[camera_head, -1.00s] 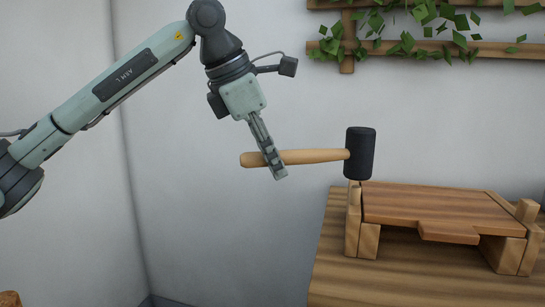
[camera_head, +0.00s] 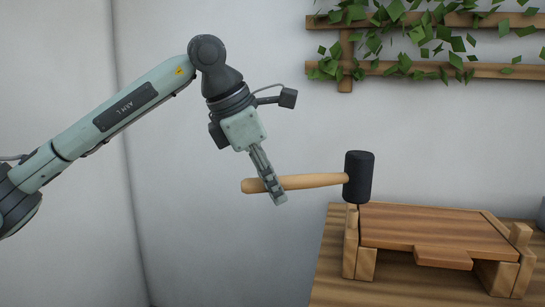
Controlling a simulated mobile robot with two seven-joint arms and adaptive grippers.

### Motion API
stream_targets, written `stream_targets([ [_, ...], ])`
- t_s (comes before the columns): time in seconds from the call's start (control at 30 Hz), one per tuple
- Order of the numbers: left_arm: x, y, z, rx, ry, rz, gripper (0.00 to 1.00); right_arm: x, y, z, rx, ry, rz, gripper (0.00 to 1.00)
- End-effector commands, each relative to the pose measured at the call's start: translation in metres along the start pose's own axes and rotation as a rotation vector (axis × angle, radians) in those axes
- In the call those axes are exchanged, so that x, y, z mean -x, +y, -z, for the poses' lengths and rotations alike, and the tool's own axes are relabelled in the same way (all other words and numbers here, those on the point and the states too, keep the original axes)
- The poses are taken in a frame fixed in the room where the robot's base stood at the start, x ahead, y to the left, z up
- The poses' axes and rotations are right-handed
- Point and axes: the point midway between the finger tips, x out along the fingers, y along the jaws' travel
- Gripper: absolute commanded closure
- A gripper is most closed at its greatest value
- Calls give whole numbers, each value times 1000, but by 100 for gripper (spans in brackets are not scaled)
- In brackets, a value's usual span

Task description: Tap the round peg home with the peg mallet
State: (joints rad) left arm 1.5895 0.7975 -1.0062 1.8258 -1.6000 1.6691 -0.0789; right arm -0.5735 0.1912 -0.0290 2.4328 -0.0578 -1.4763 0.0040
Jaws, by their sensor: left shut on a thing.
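The peg mallet (camera_head: 359,178) has a black cylindrical head and a light wooden handle. My left gripper (camera_head: 272,188) is shut on the handle near its free left end. The handle lies nearly level and the head stands upright at its right end. The head is directly above the left upright of a wooden piece (camera_head: 435,226) with a brown panel. Its lower face is very close to the upright's top; I cannot tell whether they touch. The round peg cannot be made out clearly; the mallet head may hide it. My right gripper is not in view.
The wooden piece stands on a striped wooden table (camera_head: 335,270) at the lower right. A trellis with green leaves (camera_head: 430,70) hangs on the wall above. The space left of the table, below my left arm, looks clear.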

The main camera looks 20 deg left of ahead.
Motion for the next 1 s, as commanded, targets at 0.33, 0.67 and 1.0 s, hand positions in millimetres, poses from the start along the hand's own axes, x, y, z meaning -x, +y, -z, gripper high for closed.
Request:
stream_targets([
  [0.33,-10,-1,4,2,-3,-2,100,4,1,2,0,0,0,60],
  [0.67,23,7,-12,3,-3,-1,100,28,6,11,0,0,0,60],
  [1.0,55,14,-27,3,-4,-3,100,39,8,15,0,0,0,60],
])
